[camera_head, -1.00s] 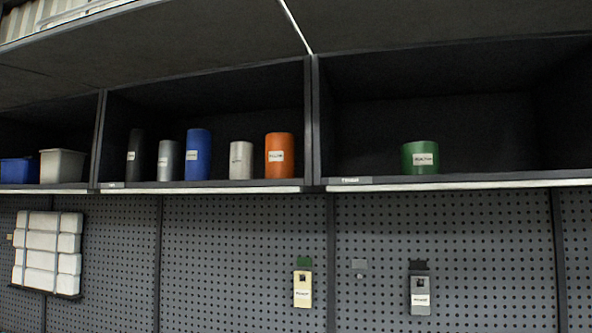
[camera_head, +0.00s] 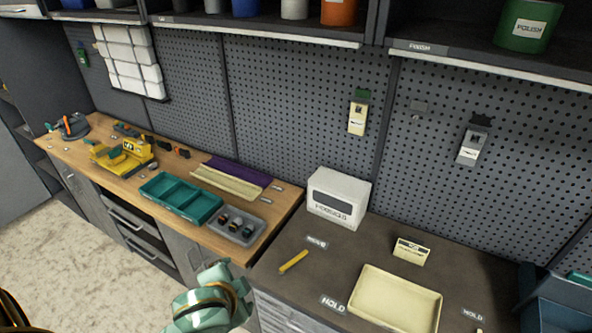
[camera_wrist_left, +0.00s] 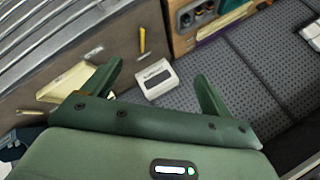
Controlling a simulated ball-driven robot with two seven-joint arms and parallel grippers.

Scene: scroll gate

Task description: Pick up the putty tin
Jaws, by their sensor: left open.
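Several tins stand on the upper shelf, cut by the top edge of the head view: a silver one (camera_head: 214,6), a blue one (camera_head: 246,8), a pale grey one (camera_head: 294,9) and an orange one (camera_head: 340,12). A larger green tin (camera_head: 529,27) in the right bay has a label that seems to read POLISH. I cannot read a putty label on any tin. My left gripper (camera_wrist_left: 158,70) is open and empty in the left wrist view, with the white box (camera_wrist_left: 155,78) beyond its fingers. My right gripper is not in view.
A dark bench holds a white box (camera_head: 338,197), a yellow pencil (camera_head: 293,261), a cream tray (camera_head: 395,300) and a small cream block (camera_head: 411,251). The wooden bench holds a teal tray (camera_head: 180,198) and a yellow machine (camera_head: 122,154). A pegboard (camera_head: 300,100) rises behind.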

